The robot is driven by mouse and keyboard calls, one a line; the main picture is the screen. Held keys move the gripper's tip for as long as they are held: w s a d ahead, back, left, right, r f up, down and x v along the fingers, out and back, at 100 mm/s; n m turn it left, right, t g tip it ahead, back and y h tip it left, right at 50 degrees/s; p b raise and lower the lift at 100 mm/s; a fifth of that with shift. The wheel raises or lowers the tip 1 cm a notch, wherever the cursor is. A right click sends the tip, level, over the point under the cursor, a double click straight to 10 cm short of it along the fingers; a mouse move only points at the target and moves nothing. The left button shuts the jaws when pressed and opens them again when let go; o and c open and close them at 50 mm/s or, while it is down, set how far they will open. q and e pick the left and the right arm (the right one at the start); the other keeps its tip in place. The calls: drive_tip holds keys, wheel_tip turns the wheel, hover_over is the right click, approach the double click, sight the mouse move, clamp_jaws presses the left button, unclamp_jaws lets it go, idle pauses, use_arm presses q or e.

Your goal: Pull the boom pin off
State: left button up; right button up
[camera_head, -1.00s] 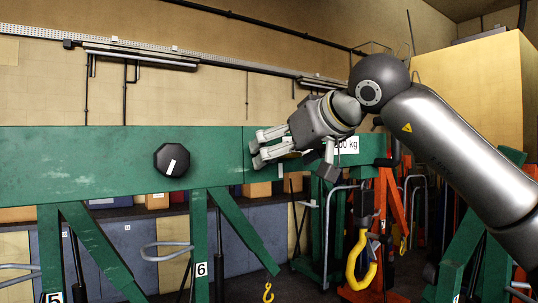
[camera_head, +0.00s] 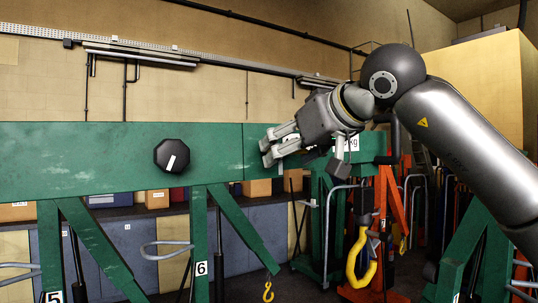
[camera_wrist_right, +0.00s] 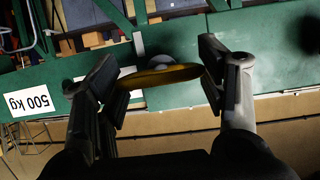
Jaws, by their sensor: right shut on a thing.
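The green boom (camera_head: 90,162) runs across the head view. My right gripper (camera_head: 268,150) is at the boom's face, left of the 500 kg label, with its fingers pointing left. In the right wrist view, the fingers of my right gripper (camera_wrist_right: 168,76) are closed on the two ends of a flat yellow piece, which I take as the head of the boom pin (camera_wrist_right: 160,77). A pale round part (camera_wrist_right: 153,60) shows just behind it against the boom. How far the pin sits in the boom cannot be told. The pin is hidden in the head view. My left gripper is not in view.
A black knob (camera_head: 171,156) sits on the boom to the left. A yellow hook (camera_head: 361,262) hangs below the boom's right end. Green legs (camera_head: 200,240) stand below, and orange frames (camera_head: 385,220) stand behind at right. The space above the boom is clear.

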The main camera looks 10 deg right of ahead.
drive_tip(key=s+d+b, duration=0.2)
drive_tip(key=s+d, duration=0.2)
drive_tip(key=s, duration=0.6)
drive_tip(key=shift+s, duration=0.15)
idle(1.3)
drive_tip(key=shift+d+r, duration=0.1)
drive_tip(key=p+v, duration=0.2)
drive_tip(key=v, duration=0.1)
drive_tip(key=shift+s+d+r, duration=0.1)
drive_tip(key=shift+r, duration=0.25)
idle(0.4)
